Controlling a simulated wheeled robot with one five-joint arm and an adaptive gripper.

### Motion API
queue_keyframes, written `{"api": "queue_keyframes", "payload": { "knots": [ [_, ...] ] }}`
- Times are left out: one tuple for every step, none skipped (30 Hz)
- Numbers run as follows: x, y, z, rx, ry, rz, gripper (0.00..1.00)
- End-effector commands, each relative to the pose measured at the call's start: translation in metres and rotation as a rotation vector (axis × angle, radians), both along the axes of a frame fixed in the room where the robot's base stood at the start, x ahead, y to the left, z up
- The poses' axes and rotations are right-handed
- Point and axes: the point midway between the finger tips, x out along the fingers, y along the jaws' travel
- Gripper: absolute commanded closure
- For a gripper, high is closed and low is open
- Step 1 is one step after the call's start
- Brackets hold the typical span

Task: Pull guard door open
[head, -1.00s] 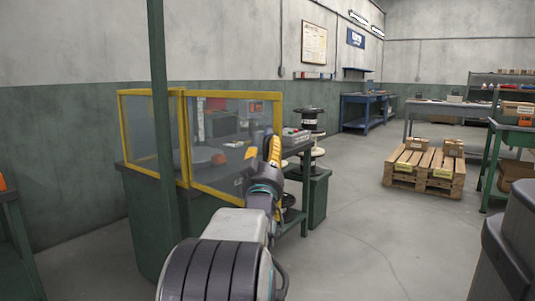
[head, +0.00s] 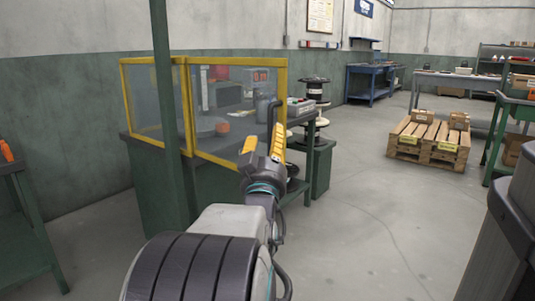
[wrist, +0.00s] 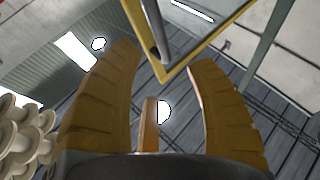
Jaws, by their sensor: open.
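The guard door (head: 235,115) is a clear panel in a yellow frame on the front of the machine enclosure. It looks closed. A dark upright handle (head: 272,113) stands near its right edge. My gripper (head: 264,146) is open, with its yellow fingers apart near the handle's lower part. In the wrist view, the open fingers of my gripper (wrist: 163,62) spread on both sides of a yellow frame corner (wrist: 168,77) and the dark handle bar (wrist: 152,28). They appear near the fingertips. I cannot tell whether the fingers touch them.
A green post (head: 168,100) stands in front of the enclosure's left part. Black and pale spools (head: 314,90) stand to the right of the door. A wooden pallet with boxes (head: 428,140) lies farther right. The floor (head: 350,215) between is open.

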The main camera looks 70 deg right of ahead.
Motion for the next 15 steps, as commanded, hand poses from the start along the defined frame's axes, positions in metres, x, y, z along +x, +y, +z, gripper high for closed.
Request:
{"api": "queue_keyframes", "payload": {
  "knots": [
    [-0.002, 0.006, -0.003, 0.001, 0.000, 0.000, 0.50],
    [-0.003, 0.010, -0.004, -0.001, 0.000, 0.000, 0.50],
    [-0.004, 0.014, -0.006, 0.000, 0.000, 0.000, 0.50],
    [-0.005, 0.016, -0.007, 0.001, 0.000, 0.000, 0.50],
    [-0.005, 0.019, -0.008, 0.001, 0.000, 0.000, 0.50],
    [-0.006, 0.022, -0.009, 0.000, 0.000, 0.000, 0.50],
    [-0.007, 0.024, -0.010, -0.001, 0.000, 0.001, 0.50],
    [-0.007, 0.025, -0.011, -0.001, 0.000, 0.001, 0.50],
    [-0.008, 0.027, -0.012, 0.000, 0.000, 0.001, 0.50],
    [-0.008, 0.029, -0.013, 0.000, 0.000, 0.001, 0.50],
    [-0.009, 0.030, -0.013, 0.000, 0.000, 0.001, 0.50],
    [-0.009, 0.031, -0.013, 0.000, 0.000, 0.001, 0.50],
    [-0.009, 0.031, -0.014, 0.000, 0.000, 0.001, 0.50],
    [-0.009, 0.032, -0.014, 0.000, 0.000, 0.001, 0.50],
    [-0.009, 0.032, -0.014, 0.000, 0.000, 0.001, 0.50]
  ]
}}
